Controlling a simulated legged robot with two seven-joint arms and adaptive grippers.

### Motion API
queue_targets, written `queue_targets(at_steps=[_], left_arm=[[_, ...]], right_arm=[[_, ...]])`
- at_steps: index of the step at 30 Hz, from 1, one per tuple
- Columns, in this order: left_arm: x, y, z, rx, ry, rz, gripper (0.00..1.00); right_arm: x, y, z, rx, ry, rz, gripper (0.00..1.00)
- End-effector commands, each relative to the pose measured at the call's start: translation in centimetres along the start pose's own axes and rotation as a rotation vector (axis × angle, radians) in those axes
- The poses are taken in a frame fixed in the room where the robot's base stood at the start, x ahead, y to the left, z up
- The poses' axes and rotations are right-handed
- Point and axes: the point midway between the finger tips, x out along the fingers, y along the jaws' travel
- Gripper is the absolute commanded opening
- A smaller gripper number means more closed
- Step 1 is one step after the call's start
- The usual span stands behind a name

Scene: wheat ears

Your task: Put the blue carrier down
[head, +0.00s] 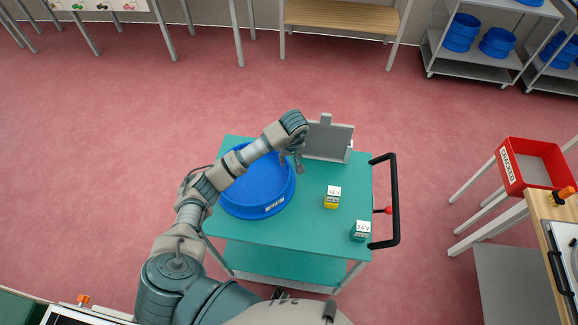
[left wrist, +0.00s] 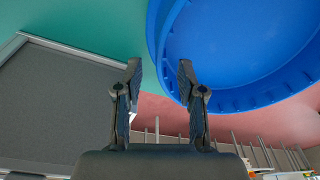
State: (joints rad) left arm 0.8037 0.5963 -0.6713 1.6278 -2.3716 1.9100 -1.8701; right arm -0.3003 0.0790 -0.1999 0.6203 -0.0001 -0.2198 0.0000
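The blue carrier (head: 254,181) is a round, shallow blue tub with a pale label on its front wall. It sits level on the teal top of a cart (head: 305,222), toward the left side. My left gripper (head: 292,167) is at the carrier's right rim, with my forearm crossing over the tub. My right gripper is not in view.
A grey panel stand (head: 328,140) is just right of my left gripper. A yellow-and-white block (head: 332,197) and a teal-and-white block (head: 361,231) sit on the cart. A black handle (head: 394,200) is at its right. A red tray (head: 535,165) stands farther right.

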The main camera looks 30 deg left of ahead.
Motion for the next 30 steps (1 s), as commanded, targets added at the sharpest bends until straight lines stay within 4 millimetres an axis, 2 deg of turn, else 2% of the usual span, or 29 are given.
queue_targets(at_steps=[3, 9, 30], left_arm=[[-2.4, 0.0, -0.1, 0.001, 0.004, 0.002, 0.39], [-4.6, 0.0, 0.0, 0.000, 0.001, 0.000, 0.39], [-4.9, 0.1, 0.1, 0.001, 0.000, 0.000, 0.39]], right_arm=[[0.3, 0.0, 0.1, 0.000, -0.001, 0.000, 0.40], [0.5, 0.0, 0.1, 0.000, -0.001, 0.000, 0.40], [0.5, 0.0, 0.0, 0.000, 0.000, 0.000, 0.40]])
